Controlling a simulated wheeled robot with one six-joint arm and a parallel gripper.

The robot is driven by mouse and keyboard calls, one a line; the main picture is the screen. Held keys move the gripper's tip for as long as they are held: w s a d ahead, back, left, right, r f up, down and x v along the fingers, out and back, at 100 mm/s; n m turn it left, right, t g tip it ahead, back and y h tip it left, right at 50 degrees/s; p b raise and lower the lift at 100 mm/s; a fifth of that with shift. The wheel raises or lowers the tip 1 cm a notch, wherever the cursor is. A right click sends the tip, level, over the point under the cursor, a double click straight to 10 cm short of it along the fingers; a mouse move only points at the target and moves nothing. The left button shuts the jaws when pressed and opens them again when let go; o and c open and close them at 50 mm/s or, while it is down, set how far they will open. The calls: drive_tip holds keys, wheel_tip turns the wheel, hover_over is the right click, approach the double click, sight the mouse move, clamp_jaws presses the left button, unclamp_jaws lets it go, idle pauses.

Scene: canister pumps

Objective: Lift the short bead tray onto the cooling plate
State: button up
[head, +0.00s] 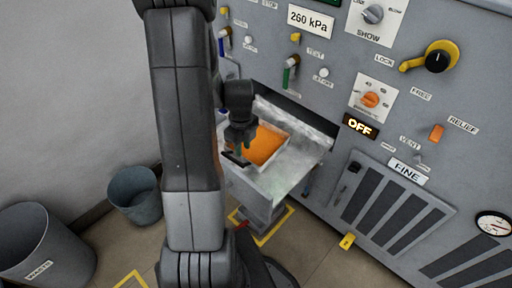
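A shallow light-rimmed tray with orange contents (262,146) sits on, or just above, a pale metallic shelf (300,172) that juts from the slot in the panel; I cannot tell whether they touch. No label shows whether this shelf is the cooling plate. My gripper (237,157) points down at the tray's left, near edge. Its fingers are small and dark, and I cannot tell whether they are closed on the rim. My arm hides part of the area left of the tray.
The grey control panel (335,115) rises behind the shelf, with levers and knobs, including a yellow-and-black lock handle (437,58). A small grey bin (136,195) and a larger waste bin (40,245) stand on the floor at left. Yellow floor marks lie below the shelf.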

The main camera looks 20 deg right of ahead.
sight(244, 158)
drive_tip(key=shift+s+f+b, duration=0.2)
drive_tip(key=shift+f+b, duration=0.3)
drive_tip(key=shift+f, duration=2.45)
clamp_jaws()
